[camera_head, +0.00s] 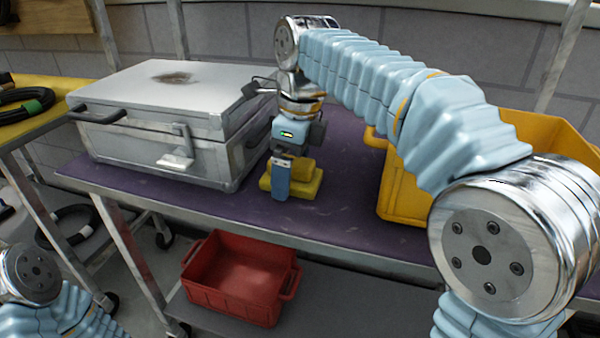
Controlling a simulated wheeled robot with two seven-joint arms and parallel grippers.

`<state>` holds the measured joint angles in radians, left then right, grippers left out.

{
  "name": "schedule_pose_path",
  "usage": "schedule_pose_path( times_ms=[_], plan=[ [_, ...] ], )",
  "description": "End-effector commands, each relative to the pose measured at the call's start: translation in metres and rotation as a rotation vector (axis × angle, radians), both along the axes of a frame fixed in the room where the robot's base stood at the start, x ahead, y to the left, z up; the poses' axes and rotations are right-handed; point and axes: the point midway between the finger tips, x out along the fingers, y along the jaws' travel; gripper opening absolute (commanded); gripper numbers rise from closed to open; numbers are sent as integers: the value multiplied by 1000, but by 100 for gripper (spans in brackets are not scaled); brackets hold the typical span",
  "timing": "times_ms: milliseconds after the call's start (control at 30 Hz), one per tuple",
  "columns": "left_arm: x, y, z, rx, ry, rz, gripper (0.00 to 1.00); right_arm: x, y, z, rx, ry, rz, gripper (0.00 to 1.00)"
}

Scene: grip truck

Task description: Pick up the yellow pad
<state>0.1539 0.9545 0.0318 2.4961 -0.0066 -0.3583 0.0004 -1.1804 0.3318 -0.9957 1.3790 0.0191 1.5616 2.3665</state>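The yellow pad (311,187) is a small blocky thing with a stepped shape, on the purple top of the cart, just right of the silver case. My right gripper (283,178) points down at it from above. One blue-grey finger stands in front of the pad's near side and covers part of it. The other finger is hidden, so I cannot tell whether the fingers press on the pad. The pad appears to rest on the surface. My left arm shows only at the lower left corner, and its gripper is out of view.
A silver case (180,85) stands close to the left of the pad. A yellow crate (402,192) is at the right, partly behind my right arm. A red crate (240,306) sits on the lower shelf. The purple surface (345,165) between pad and yellow crate is clear.

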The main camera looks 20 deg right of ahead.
Motion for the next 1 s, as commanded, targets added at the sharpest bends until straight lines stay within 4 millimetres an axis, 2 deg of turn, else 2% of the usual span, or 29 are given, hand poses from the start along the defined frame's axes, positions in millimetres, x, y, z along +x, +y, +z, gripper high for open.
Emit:
schedule_pose_path(
  times_ms=[67, 467, 767, 867, 967, 1000],
  plan=[
    [0, 0, 0, 0, 0, 0, 100, 0, 0, 0, 0, 0, 0, 98],
    [0, 0, 0, 0, 0, 0, 100, 0, 0, 0, 0, 0, 1, 38],
    [0, 0, 0, 0, 0, 0, 100, 0, -1, 5, -1, -1, 0, 37],
    [0, 0, 0, 0, 0, 0, 100, 1, -1, 15, -1, -2, 0, 37],
    [0, 0, -1, 0, 0, 0, 100, 0, 0, 35, 0, -4, 1, 37],
    [0, 0, -1, 0, 0, 0, 100, -9, 4, 44, 2, -5, 7, 37]
  ],
)
